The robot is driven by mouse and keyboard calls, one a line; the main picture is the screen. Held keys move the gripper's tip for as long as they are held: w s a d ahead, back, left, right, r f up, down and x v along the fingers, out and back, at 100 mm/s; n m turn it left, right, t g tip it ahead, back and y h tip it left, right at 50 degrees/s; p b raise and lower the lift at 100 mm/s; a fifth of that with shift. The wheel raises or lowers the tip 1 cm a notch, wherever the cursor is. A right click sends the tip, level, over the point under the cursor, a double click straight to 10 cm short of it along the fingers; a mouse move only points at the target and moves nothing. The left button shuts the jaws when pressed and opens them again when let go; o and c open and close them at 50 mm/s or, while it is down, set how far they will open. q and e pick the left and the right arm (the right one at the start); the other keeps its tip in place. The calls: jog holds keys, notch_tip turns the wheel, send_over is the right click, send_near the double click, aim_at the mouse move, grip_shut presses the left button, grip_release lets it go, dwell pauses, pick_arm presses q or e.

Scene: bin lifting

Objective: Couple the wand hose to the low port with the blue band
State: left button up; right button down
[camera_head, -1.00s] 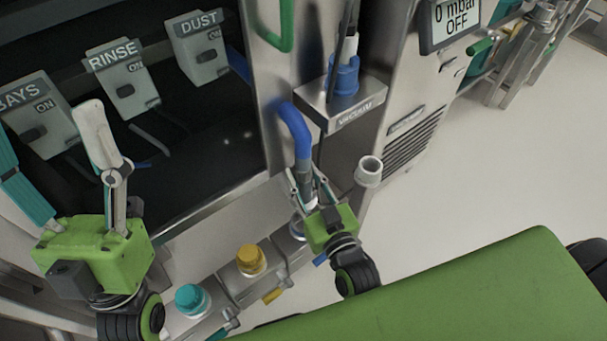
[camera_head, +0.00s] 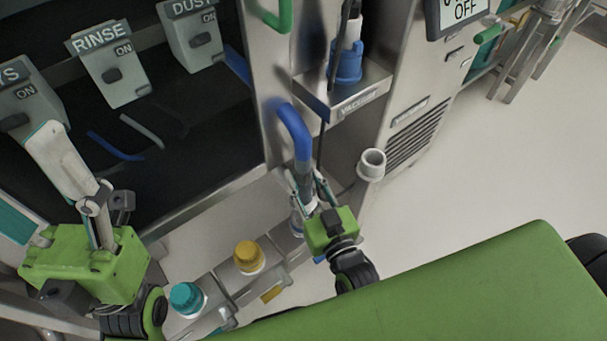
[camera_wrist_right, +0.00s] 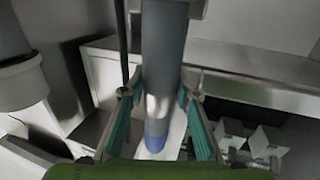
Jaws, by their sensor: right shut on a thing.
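The wand hose shows in the head view as a blue bend (camera_head: 294,132) with a grey end piece (camera_head: 304,176) pointing down. My right gripper (camera_head: 307,190) is shut on this grey end. In the right wrist view the grey end (camera_wrist_right: 164,70) stands between the teal finger pads (camera_wrist_right: 160,115), with blue (camera_wrist_right: 155,143) at its lower tip; I cannot tell whether that blue is the port's band. A low port (camera_head: 296,222) is mostly hidden behind my right gripper, so contact is unclear. My left gripper (camera_head: 75,170) is raised at the left; its jaw opening is unclear.
Low ports with a yellow cap (camera_head: 249,256) and a teal cap (camera_head: 187,299) stand along the front left. A grey open cup (camera_head: 371,164) is right of my right gripper. A vacuum shelf (camera_head: 350,97) holds a blue fitting (camera_head: 347,65).

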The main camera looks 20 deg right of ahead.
aim_at(307, 204)
jog(key=shift+f, duration=0.15)
jog(key=shift+f+b, duration=0.6)
jog(key=shift+f, duration=1)
jog(key=shift+f+b, duration=0.55)
jog(key=shift+f, duration=0.35)
jog(key=shift+f, duration=1.15)
dwell(0.4)
jog(key=c, duration=1.5)
grip_release()
jog(key=shift+f, duration=0.1)
jog(key=shift+s, duration=0.1)
jog(key=s+d, duration=0.1)
jog(key=s, duration=1)
jog(key=shift+s, duration=0.4)
